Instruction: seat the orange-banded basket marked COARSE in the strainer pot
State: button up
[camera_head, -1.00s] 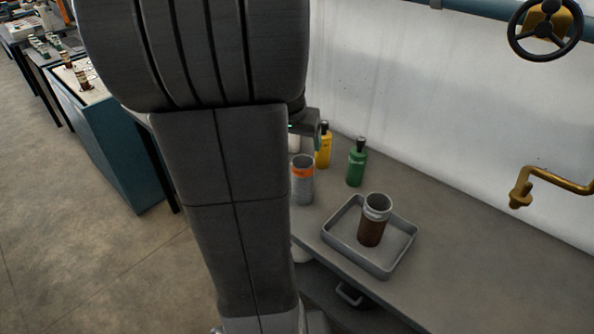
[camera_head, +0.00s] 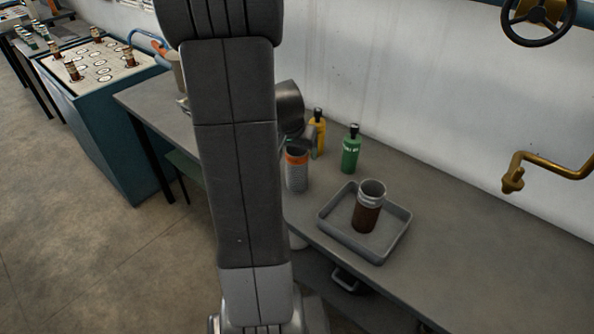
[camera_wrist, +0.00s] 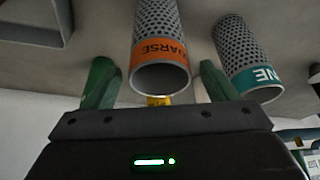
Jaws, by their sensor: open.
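The orange-banded basket marked COARSE (camera_wrist: 158,52) is a grey perforated cylinder. In the head view it stands upright on the bench (camera_head: 297,174), beside my arm. In the wrist view its open rim faces my gripper (camera_wrist: 157,70). My gripper is open, with one green finger on each side of the basket in the picture and no visible contact. In the head view only part of my gripper (camera_head: 304,137) shows, just above and behind the basket. I cannot surely identify the strainer pot; a tan vessel (camera_head: 178,72) is partly hidden behind my arm.
A teal-banded basket (camera_wrist: 252,76) stands close by the right finger. Yellow (camera_head: 319,136) and green (camera_head: 351,152) bottles stand near the wall. A grey tray (camera_head: 380,250) holds a brown cylinder with a grey rim (camera_head: 368,212). The bench right of the tray is clear.

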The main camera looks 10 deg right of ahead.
jog(key=c, duration=1.4)
